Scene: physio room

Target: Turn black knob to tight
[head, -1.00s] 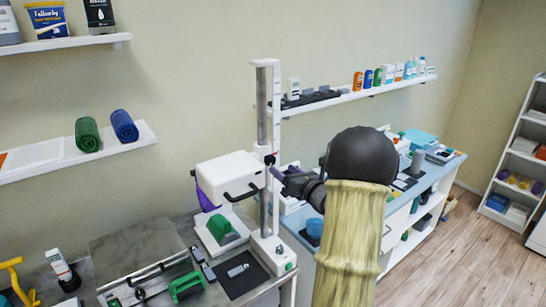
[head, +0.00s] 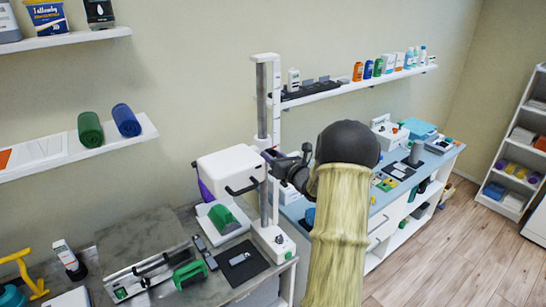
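A white box-shaped carriage (head: 228,170) with a black handle rides on the upright grey and white column (head: 262,100) of a bench device. My gripper (head: 270,156) reaches in from the right, its small purplish fingertips at the column beside the carriage's right side. The black knob cannot be made out apart from the fingers; they seem to cover that spot. I cannot tell whether the fingers touch or grip it. No tight marking is readable. The device's white base (head: 273,242) stands on the grey bench.
A green block (head: 222,218) lies on a white plate under the carriage, with a dark mat (head: 242,260) to its right. A wall shelf (head: 360,84) with bottles runs behind. A blue-topped counter (head: 405,185) with many items stands at right; wooden floor beyond is clear.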

